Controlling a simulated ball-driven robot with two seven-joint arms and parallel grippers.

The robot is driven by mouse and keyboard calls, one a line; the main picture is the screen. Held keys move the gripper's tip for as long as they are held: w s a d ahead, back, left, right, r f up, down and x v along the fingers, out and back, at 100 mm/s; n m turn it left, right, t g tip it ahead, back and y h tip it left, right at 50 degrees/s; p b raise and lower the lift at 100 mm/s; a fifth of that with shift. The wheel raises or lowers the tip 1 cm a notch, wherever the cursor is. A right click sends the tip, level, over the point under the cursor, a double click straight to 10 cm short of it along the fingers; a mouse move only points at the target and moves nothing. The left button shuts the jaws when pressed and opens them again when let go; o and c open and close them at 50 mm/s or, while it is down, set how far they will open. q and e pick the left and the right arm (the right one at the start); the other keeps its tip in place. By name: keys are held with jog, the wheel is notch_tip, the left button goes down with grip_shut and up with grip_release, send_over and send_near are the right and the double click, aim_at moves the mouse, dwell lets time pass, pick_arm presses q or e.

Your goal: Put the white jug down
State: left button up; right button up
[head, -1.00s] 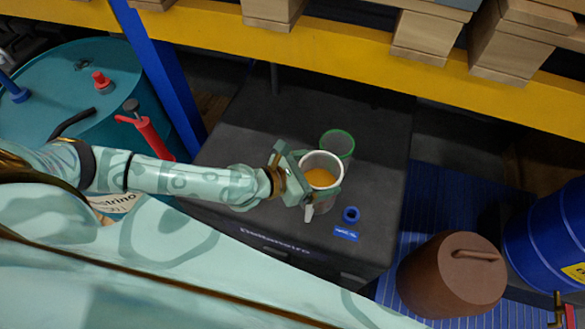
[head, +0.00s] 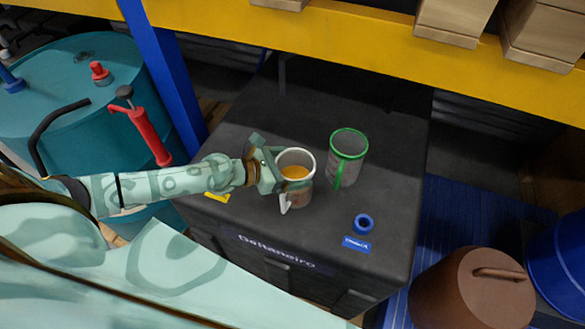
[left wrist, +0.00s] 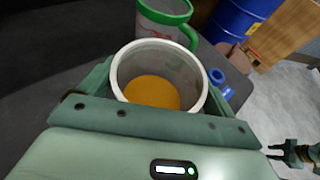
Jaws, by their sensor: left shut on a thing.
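The white jug (head: 297,160) is a see-through cup with a white rim and handle, holding orange liquid. My left gripper (head: 283,180) is shut on its sides. The jug is upright or nearly so, over the top of the dark cabinet (head: 250,110); I cannot tell whether its base touches. In the left wrist view the white jug (left wrist: 160,62) sits between the fingers, liquid level inside, lower part hidden. A similar green-rimmed jug (head: 348,150) stands on the cabinet just right of it, apart. My right gripper (left wrist: 284,152) shows small at the left wrist view's edge, its fingers apart.
A teal drum (head: 85,110) with a red pump stands left, a brown lidded container (head: 470,290) right. The cabinet's back is clear.

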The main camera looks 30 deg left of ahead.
pick_arm(q)
jog(key=shift+r, duration=0.2)
jog(key=shift+f, duration=0.15)
jog(key=o, duration=1.8)
jog(key=shift+f, duration=0.1)
jog(key=b+v, duration=0.1)
jog(key=v, duration=1.1)
jog(key=shift+s, duration=0.1)
